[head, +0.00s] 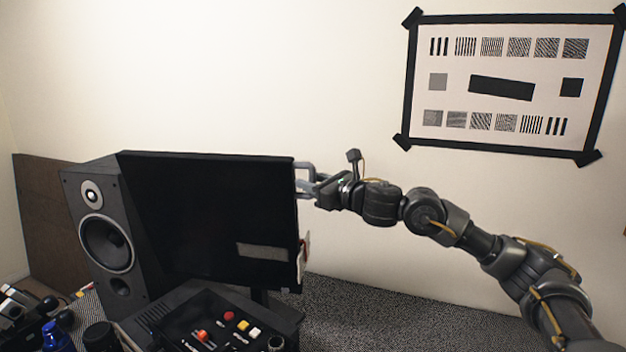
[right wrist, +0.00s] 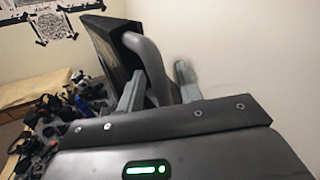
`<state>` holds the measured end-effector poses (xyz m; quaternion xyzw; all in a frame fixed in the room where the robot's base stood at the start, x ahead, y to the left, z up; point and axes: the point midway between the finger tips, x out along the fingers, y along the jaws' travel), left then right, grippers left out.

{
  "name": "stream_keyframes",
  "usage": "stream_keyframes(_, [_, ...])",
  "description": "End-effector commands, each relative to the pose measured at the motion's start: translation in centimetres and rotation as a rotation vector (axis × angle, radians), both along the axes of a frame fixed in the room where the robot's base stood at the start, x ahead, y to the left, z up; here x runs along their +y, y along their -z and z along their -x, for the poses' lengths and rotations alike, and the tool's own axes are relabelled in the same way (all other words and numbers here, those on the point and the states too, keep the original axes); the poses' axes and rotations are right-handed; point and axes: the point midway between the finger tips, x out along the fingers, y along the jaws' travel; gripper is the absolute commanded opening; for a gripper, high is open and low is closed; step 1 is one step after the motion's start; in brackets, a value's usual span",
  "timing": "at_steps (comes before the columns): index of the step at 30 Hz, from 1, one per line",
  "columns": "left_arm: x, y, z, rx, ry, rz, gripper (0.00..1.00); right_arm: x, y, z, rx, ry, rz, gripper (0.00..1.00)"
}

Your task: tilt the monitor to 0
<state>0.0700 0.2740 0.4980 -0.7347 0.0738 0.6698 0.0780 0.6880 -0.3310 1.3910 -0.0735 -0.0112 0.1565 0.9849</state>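The monitor (head: 205,215) is a black, flat screen standing in the middle left of the head view, with a pale grey strip low on its face. It looks slightly tilted; I cannot read the angle. My right gripper (head: 304,178) is at the upper part of its right edge, fingers apart. In the right wrist view the monitor's dark side (right wrist: 103,45) runs up to the right gripper (right wrist: 160,92), and a grey curved part lies between the two fingers. I cannot tell whether either finger touches it. My left gripper is out of view.
A black speaker (head: 105,240) stands close to the monitor's left. A dark box with coloured buttons (head: 215,325) sits in front of it. Small items clutter the lower left. A test chart (head: 505,85) hangs on the wall. The speckled surface (head: 380,318) at right is clear.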

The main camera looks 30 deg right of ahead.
Motion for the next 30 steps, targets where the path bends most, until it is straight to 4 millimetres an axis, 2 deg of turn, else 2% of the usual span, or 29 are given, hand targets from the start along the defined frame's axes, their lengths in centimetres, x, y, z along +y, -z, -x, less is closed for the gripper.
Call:
stream_keyframes(3, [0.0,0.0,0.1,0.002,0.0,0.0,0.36,0.0,0.0,0.0,0.0,0.0,0.0,0.36])
stream_keyframes(9, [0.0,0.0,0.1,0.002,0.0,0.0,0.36,0.0,0.0,0.0,0.0,0.001,0.0,0.09])
stream_keyframes(12, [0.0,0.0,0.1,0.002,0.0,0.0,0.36,-0.1,0.0,0.1,0.0,0.001,0.0,0.0])
stream_keyframes(19, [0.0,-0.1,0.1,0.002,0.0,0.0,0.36,-0.1,-0.1,0.0,0.003,0.001,-0.003,0.0])
stream_keyframes(24, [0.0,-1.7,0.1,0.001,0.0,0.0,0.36,-1.4,-0.8,-1.7,0.094,0.004,-0.075,0.0])
stream_keyframes(30, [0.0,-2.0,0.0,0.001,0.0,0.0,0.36,-2.2,-0.4,-2.6,0.15,0.002,-0.119,0.0])
